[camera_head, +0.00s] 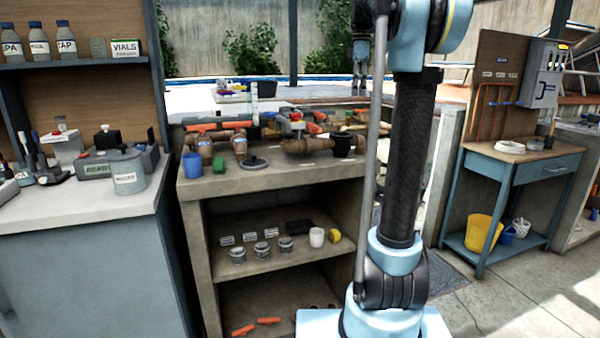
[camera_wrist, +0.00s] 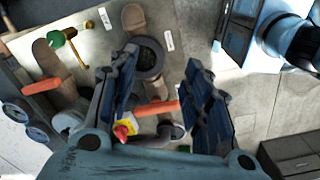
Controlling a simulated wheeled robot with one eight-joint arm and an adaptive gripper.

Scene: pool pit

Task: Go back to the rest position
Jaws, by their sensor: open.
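My gripper (camera_wrist: 160,98) is open in the wrist view, with its two dark blue ribbed fingers wide apart and nothing held between them. It looks down over a concrete bench (camera_wrist: 200,22) with pipe fittings; the height of the fingers above it is hard to judge. In the camera_head view my gripper (camera_head: 360,88) hangs at the back of the bench, beside my upright arm link. My arm hides part of the bench's right side.
The bench (camera_head: 275,180) carries brown pipes (camera_head: 305,145), orange handles, a blue cup (camera_head: 192,165) and a black cup (camera_head: 342,145). A counter (camera_head: 80,220) with bottles above stands left. A blue table (camera_head: 508,165) with a yellow bucket (camera_head: 483,232) stands right. Paved floor lies between.

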